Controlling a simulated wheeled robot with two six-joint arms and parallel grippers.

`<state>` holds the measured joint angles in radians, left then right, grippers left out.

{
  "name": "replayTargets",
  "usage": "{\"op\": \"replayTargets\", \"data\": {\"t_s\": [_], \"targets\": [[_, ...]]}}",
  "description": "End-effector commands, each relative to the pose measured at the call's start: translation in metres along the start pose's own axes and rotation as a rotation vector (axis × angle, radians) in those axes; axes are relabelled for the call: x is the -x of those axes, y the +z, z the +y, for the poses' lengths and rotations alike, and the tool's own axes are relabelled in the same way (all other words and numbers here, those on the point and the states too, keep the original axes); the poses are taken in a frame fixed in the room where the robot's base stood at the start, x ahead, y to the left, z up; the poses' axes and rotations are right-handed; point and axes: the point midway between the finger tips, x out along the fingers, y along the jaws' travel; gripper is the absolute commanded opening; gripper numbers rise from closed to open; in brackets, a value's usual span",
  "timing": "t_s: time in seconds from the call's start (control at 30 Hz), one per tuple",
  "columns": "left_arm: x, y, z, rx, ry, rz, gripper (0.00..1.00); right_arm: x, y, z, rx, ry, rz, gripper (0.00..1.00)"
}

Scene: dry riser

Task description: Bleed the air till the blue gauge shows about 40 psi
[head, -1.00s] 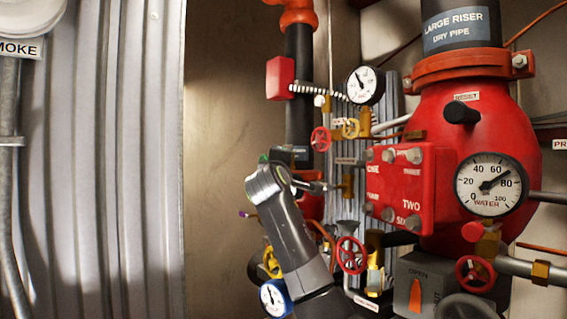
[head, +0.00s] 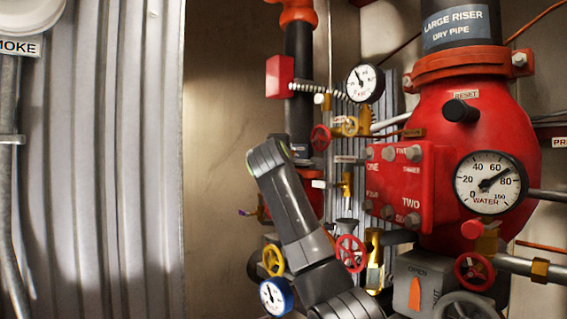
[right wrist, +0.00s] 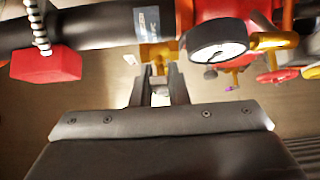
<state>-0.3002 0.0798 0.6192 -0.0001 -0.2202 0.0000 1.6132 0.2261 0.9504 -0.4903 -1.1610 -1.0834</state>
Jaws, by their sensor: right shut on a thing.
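The blue-rimmed gauge (head: 276,296) is at the lower left of the riser in the head view. Its white dial is small and I cannot read the needle exactly. My right arm stands just right of it, with its upper end against the dark pipe; its fingers are hidden there. In the right wrist view my right gripper (right wrist: 158,72) is shut on a small part by a brass fitting (right wrist: 155,52). The part is mostly hidden between the fingers, so I cannot tell what it is. My left gripper is not in view.
The black-rimmed gauge (head: 365,83) and WATER gauge (head: 490,183) are above and right of my arm. A red box (head: 280,78), a red plate (head: 400,190) and several handwheels crowd around. A yellow handwheel (head: 273,260) sits above the blue gauge.

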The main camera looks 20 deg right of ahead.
Motion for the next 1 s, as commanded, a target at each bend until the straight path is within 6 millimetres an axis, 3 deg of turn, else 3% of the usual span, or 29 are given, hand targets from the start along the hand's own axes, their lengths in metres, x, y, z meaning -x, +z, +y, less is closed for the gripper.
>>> {"op": "replayTargets", "data": {"t_s": [0.3,0.33,0.5,0.83,1.0], "targets": [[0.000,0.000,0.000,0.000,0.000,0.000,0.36,0.000,0.000,0.000,0.011,-0.010,0.001,0.00],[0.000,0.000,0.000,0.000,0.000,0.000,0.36,0.000,0.000,0.000,0.011,-0.010,0.002,0.17],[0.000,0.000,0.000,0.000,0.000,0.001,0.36,0.000,0.000,0.000,0.010,-0.009,0.002,0.36],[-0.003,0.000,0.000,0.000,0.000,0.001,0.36,0.003,-0.001,-0.001,0.008,-0.007,0.002,0.36],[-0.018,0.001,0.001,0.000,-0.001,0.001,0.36,0.019,-0.001,-0.003,0.007,-0.004,0.003,0.36]]}}
